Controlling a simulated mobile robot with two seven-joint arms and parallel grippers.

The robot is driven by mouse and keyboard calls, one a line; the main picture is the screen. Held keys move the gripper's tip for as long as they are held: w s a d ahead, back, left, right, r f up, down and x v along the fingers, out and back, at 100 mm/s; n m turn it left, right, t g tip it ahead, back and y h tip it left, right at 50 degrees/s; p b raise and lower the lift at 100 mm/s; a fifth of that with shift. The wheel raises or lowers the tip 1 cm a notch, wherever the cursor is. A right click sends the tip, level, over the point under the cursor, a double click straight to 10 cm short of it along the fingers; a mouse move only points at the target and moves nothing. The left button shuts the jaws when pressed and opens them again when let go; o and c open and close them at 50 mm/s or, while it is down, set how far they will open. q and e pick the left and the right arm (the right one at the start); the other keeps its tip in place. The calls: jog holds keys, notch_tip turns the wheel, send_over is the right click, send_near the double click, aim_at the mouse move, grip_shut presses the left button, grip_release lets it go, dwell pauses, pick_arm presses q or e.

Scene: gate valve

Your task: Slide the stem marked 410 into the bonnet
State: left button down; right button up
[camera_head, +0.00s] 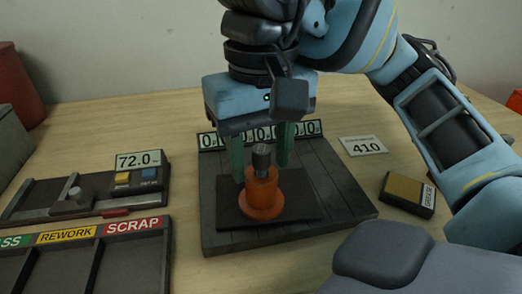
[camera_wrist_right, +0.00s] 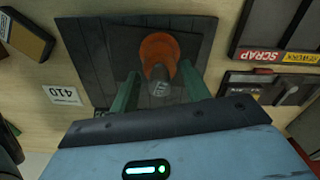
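The orange bonnet (camera_head: 264,203) stands upright on a dark pad on the grey board. A dark grey stem (camera_head: 261,157) sticks up from the bonnet's top, roughly upright. Its end face carries a small mark that I cannot read. My right gripper (camera_head: 261,170) points down with its two green fingers apart, one on each side of the stem. The right wrist view shows the stem (camera_wrist_right: 160,86) between the fingers (camera_wrist_right: 158,72), with gaps on both sides, and the bonnet (camera_wrist_right: 159,48) beyond. How deep the stem sits is hidden inside the bonnet. My left gripper is out of view.
A card reading 410 (camera_head: 364,146) lies right of the board (camera_head: 340,205). A number strip (camera_head: 208,141) stands behind the bonnet. A grease pad (camera_head: 408,194) lies at right. A gauge reading 72.0 (camera_head: 138,161) and sorting trays with a SCRAP label (camera_head: 133,225) are at left.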

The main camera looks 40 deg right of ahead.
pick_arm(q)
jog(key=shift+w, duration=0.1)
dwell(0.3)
pick_arm(e)
notch_tip(320, 180, up, 3)
jog(key=shift+f+p, duration=0.1)
jog(key=shift+p, duration=0.35)
notch_tip(320, 180, up, 4)
jog(key=shift+p, duration=0.7)
jog(key=shift+r, duration=0.3)
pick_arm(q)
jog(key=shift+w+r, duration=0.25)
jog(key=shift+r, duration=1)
pick_arm(e)
jog(key=shift+r, duration=0.2)
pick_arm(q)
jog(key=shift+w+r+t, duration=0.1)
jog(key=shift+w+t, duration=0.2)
